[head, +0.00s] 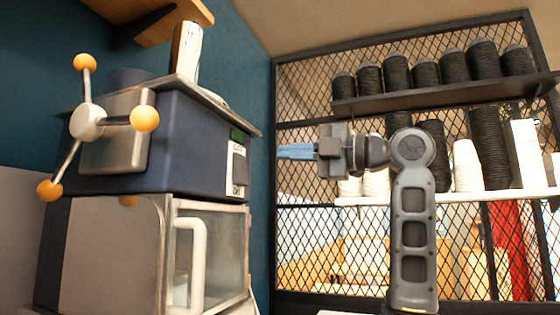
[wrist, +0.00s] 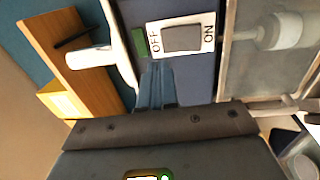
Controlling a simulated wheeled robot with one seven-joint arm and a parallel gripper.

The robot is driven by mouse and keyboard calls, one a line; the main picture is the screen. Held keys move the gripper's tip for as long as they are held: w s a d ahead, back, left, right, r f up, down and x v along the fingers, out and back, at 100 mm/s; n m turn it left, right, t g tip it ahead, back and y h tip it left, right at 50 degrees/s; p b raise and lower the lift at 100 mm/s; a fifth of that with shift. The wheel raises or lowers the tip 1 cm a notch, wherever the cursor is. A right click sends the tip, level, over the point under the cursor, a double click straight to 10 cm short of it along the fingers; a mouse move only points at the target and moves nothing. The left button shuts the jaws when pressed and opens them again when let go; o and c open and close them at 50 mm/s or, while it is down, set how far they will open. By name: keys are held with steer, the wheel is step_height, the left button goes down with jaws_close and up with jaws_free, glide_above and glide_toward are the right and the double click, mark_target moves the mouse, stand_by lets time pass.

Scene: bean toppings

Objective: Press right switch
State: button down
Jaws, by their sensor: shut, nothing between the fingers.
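A blue machine (head: 185,145) stands at the left in the head view. Its right-hand face bears a white plate with a grey rocker switch (head: 239,168). In the wrist view the switch (wrist: 182,38) lies between the words OFF and ON. It is the only switch I can make out. My gripper (head: 280,152) has its blue fingers shut with nothing in them. They point left toward the panel, with a visible gap in the head view. In the wrist view the fingertips (wrist: 157,66) appear just below the OFF side of the plate. I cannot tell which way the rocker is tilted.
A small green display (wrist: 138,42) sits beside the switch plate. A glass door with a white handle (head: 190,260) is below. Orange-knobbed levers (head: 88,121) stick out from the machine's left. A wire-mesh partition (head: 310,235) and a shelf of dark spools (head: 430,95) stand behind my arm.

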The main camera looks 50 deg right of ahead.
steer(key=b+v, duration=0.1)
steer(key=v, duration=0.5)
steer(key=shift+r, duration=0.65)
steer(key=shift+s+d, duration=0.15)
